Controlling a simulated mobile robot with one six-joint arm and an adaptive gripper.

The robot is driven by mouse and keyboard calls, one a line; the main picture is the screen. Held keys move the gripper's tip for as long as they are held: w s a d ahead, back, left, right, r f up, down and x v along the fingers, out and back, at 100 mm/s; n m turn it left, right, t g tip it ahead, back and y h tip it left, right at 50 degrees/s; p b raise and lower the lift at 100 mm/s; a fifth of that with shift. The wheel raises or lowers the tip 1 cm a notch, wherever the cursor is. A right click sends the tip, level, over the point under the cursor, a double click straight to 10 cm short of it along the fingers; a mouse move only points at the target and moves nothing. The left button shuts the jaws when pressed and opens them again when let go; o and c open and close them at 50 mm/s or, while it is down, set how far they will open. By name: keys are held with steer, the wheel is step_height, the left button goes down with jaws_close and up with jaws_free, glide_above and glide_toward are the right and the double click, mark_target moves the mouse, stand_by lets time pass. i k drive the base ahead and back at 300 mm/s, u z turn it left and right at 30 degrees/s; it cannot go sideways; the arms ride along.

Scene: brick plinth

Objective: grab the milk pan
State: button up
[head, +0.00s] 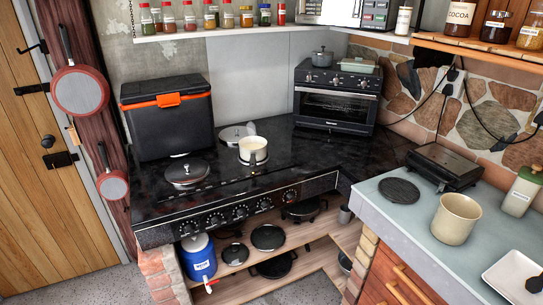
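A small cream-white pan, which looks like the milk pan (246,153), stands upright on the black cooktop (290,165), right of centre. Its inside looks pale, and a short dark handle seems to point toward the front. A round metal lid (232,133) lies just behind it on the left, close to its rim. My gripper is not in this view.
A lidded dark pan (187,171) sits left on the cooktop, before a black-and-orange cool box (166,122). A toaster oven (335,98) stands behind right. Knobs (240,212) line the front edge. A spice shelf (215,32) hangs above. The cooktop's right side is clear.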

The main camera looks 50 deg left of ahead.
mark_target(253, 148)
steer(key=z, duration=0.1)
steer(key=k, duration=1.3)
steer(key=u, duration=2.1)
steer(key=i, duration=0.45)
steer(key=z, duration=0.3)
